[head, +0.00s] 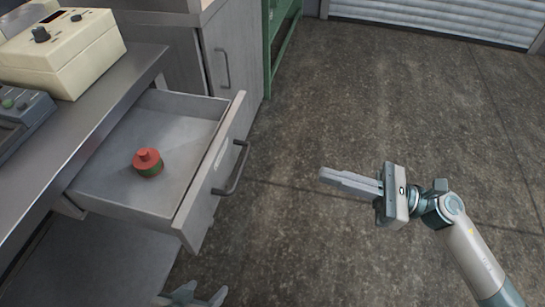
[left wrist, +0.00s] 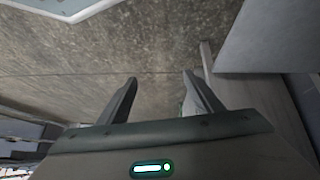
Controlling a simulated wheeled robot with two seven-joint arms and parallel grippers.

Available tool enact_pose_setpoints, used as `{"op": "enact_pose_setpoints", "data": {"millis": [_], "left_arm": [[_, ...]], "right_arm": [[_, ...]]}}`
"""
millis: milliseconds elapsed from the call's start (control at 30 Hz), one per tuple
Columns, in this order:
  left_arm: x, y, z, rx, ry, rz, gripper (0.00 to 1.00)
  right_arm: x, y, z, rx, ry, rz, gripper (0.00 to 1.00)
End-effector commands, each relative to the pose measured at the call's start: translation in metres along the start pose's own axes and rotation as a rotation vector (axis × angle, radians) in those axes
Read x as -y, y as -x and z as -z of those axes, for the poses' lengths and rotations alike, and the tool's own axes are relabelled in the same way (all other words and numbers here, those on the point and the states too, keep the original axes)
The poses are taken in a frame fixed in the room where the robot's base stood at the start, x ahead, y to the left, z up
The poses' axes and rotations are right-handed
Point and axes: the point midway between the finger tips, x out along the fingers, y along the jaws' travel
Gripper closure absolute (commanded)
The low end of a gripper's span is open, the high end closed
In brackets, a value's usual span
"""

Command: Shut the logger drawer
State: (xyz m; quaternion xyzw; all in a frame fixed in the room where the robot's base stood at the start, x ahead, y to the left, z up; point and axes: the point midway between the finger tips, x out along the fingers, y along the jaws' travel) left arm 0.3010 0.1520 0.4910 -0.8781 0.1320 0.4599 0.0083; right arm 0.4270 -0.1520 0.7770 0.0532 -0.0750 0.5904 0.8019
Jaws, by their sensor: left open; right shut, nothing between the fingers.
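The logger drawer (head: 192,208) is pulled open from under the grey bench, with a dark bar handle (head: 238,168) on its front. A red and green round object (head: 148,163) sits inside on the drawer floor. My left gripper (head: 195,292) shows only in part at the bottom edge of the head view, below the drawer's front. In the left wrist view its two fingers (left wrist: 160,88) are apart with nothing between them. My right gripper (head: 324,175) is shut and empty over the floor, right of the drawer and apart from it.
A beige instrument box (head: 65,60) with knobs and a dark grey device (head: 20,118) stand on the bench (head: 95,125). A grey cabinet (head: 230,65) and a green frame (head: 283,35) stand behind the drawer. The concrete floor (head: 330,110) to the right is clear.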

Motion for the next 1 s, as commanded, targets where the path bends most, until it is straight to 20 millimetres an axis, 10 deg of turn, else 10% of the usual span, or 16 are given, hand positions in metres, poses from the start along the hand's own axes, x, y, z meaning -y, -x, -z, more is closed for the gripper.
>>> {"op": "enact_pose_setpoints", "data": {"millis": [367,1000], "left_arm": [[0.005,0.003,-0.003,0.033,-0.002,0.015,0.4],[0.035,0.021,-0.028,0.236,0.001,0.095,0.4]], "right_arm": [[0.001,-0.023,-0.002,0.003,-0.001,0.0,1.0],[0.001,-0.125,-0.002,0.003,-0.002,0.001,1.0]]}}
